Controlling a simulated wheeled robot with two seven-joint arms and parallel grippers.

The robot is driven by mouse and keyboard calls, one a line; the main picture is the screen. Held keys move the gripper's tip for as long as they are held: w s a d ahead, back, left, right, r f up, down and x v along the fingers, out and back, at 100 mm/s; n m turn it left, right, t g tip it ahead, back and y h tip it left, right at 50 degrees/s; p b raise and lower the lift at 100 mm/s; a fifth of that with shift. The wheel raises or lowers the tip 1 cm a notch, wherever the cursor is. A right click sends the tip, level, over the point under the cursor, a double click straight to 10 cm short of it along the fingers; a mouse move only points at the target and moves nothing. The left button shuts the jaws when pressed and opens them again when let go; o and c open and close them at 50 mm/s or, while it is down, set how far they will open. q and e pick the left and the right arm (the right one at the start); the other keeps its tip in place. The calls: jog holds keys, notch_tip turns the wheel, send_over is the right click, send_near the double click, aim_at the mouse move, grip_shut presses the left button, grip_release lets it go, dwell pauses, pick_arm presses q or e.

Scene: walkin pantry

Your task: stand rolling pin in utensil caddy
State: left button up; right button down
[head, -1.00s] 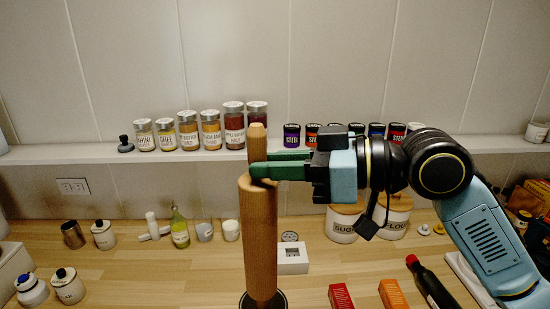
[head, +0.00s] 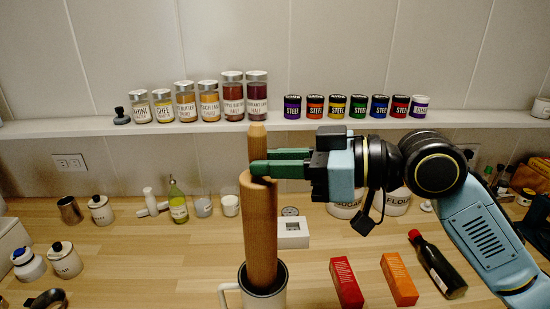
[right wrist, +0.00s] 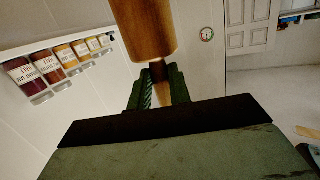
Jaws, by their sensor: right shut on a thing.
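The wooden rolling pin (head: 261,225) stands nearly upright in the head view, leaning very slightly. My right gripper (head: 258,168) is shut on its upper handle, just above the thick barrel. The right wrist view shows the barrel (right wrist: 145,30) and the handle between the green fingers (right wrist: 159,88). A white, mug-like caddy (head: 277,299) with a handle on its left and a dark inside is at the bottom edge of the head view. The pin's lower end overlaps the caddy's opening. Whether it touches the bottom is hidden. My left gripper is not in view.
A red box (head: 345,282), an orange box (head: 399,279) and a dark bottle (head: 437,264) lie right of the caddy. A white timer (head: 292,232) stands behind. Jars (head: 233,97) line the shelf behind the gripper.

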dwell(0.3)
jog(key=c, duration=1.3)
grip_release()
jog(key=shift+o, duration=0.5)
jog(key=shift+f, duration=0.1)
jog(key=b+v, duration=0.3)
jog(key=v, duration=1)
jog(key=shift+d, duration=0.15)
